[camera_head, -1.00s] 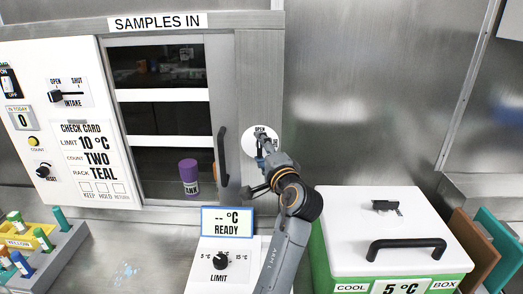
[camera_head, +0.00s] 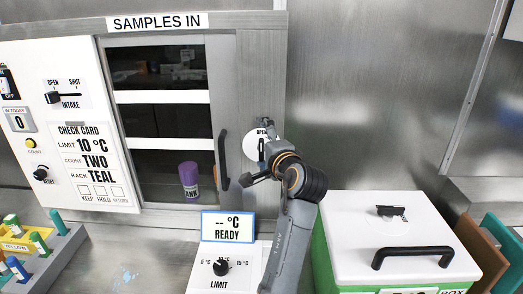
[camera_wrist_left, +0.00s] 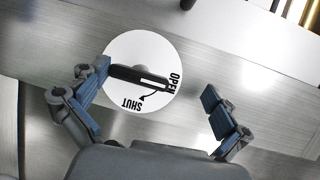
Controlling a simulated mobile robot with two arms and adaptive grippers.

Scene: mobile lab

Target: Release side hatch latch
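The side hatch latch (camera_wrist_left: 138,76) is a dark bar with a white stripe on a round white plate (camera_wrist_left: 118,55) marked OPEN and SHUT. Its striped end lies beside the word OPEN. In the head view the plate (camera_head: 250,148) sits right of the glass hatch (camera_head: 165,130), partly hidden by my gripper. My left gripper (camera_head: 256,150) is open in front of it. In the left wrist view the gripper (camera_wrist_left: 157,88) has its fingers wide apart. The left finger overlaps the bar's left end; contact is unclear. The right finger is clear of the bar. My right gripper is out of view.
A white-lidded cool box (camera_head: 400,225) stands lower right. A display reading READY (camera_head: 228,226) stands below the hatch. A tube rack (camera_head: 42,255) is lower left.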

